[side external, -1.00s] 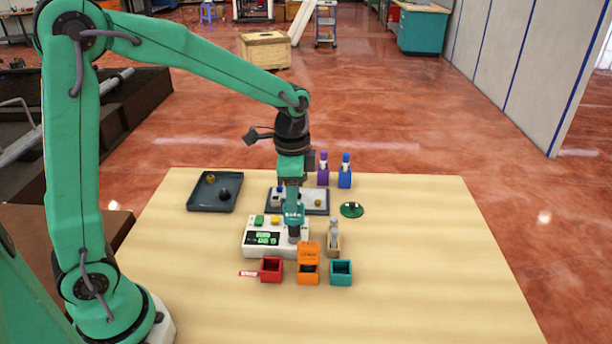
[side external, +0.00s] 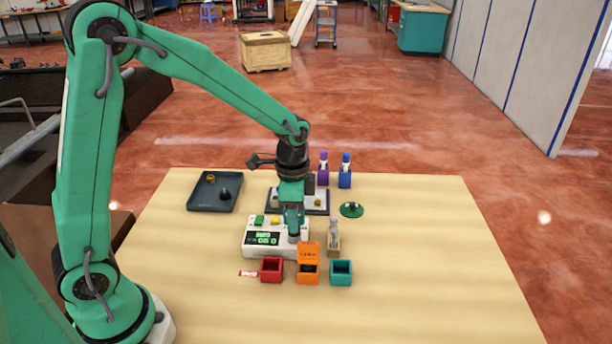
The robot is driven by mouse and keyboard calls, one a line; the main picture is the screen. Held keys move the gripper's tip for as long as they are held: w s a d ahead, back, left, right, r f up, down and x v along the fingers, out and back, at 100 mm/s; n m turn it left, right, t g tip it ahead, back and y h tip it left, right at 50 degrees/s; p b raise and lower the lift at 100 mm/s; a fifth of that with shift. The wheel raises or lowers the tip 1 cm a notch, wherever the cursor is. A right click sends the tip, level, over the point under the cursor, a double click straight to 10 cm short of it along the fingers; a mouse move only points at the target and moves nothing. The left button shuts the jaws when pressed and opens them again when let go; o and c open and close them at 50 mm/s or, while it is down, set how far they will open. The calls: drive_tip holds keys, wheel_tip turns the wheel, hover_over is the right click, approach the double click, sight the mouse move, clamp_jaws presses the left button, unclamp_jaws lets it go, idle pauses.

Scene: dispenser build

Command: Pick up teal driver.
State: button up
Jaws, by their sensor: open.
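The teal driver (side external: 294,228) stands upright at the right end of a white station (side external: 251,240) with a lit green display and green and yellow buttons. My gripper (side external: 291,209) points straight down over the driver, with its open fingers at the driver's upper part. The gripper hides the driver's top. I cannot tell whether the fingers touch it.
Red (side external: 271,270), orange (side external: 308,265) and teal (side external: 341,272) boxes stand in front. A grey bottle (side external: 334,230) stands close right. A dark tray (side external: 204,200) lies back left; purple (side external: 323,172) and blue (side external: 345,174) bottles stand behind. The table's right side is clear.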

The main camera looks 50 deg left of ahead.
idle(0.3)
clamp_jaws()
drive_tip(key=shift+r, duration=0.15)
drive_tip(key=shift+r, duration=0.55)
drive_tip(key=r, duration=0.3)
drive_tip(key=shift+s+d+r, duration=0.1)
drive_tip(key=shift+d, duration=0.15)
drive_tip(key=s+d+r, duration=0.6)
drive_tip(key=d, duration=0.3)
drive_tip(key=shift+s+r, duration=0.25)
